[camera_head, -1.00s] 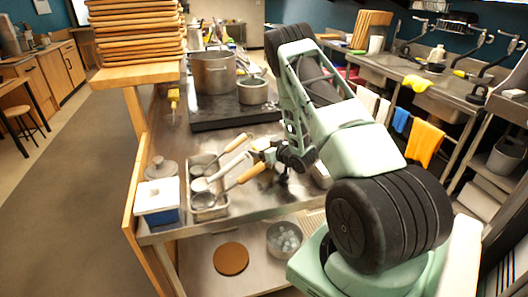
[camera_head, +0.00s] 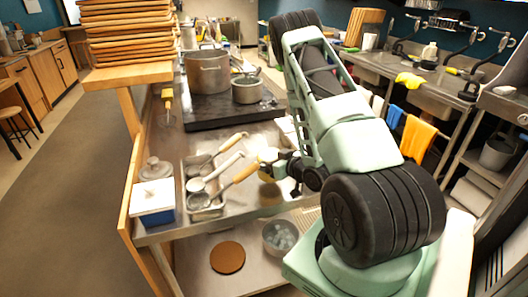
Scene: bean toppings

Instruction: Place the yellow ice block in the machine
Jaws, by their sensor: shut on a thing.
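My gripper (camera_head: 273,161) is above the steel counter, just right of the ladle handles. It is shut on a small pale yellow piece (camera_head: 267,154) that looks like the yellow ice block. The piece is small in view and partly hidden by the fingers, so its shape is unclear. A tan wooden ladle handle (camera_head: 246,172) lies very close to the fingertips; I cannot tell whether they touch. I cannot make out the machine in this view, and my arm covers much of the right side of the counter.
Several ladles stand in steel containers (camera_head: 205,212) beside a blue box with a white lid (camera_head: 155,203). Pots (camera_head: 208,72) stand on the black cooktop (camera_head: 225,108) behind. A bowl of pale cubes (camera_head: 280,238) and a brown disc (camera_head: 228,257) are on the lower shelf.

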